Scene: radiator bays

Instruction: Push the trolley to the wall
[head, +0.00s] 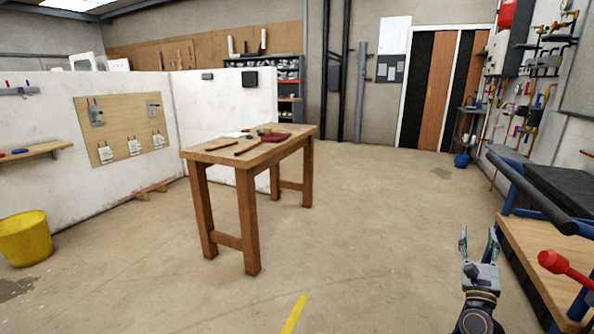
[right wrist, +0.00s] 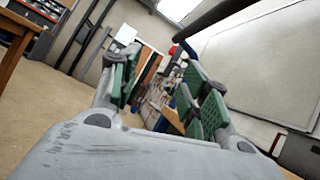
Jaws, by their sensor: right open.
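The trolley (head: 545,262) stands at the right edge of the head view, with a blue frame and a wooden deck, partly cut off. Its dark round handle bar (head: 532,195) slants across its near side. My right gripper (head: 478,243) is open and empty, left of the trolley and apart from the bar. In the right wrist view its green-padded fingers (right wrist: 165,88) are spread, and the dark bar (right wrist: 215,16) passes above and beyond them. A grey wall (head: 385,120) closes the far end of the room. My left gripper is out of view.
A wooden workbench (head: 225,157) with tools stands left of centre. A yellow bucket (head: 24,238) is at far left by a white partition. A blue bucket (head: 462,160) stands near the pipework at the back right. The floor (head: 400,200) between bench and trolley is clear.

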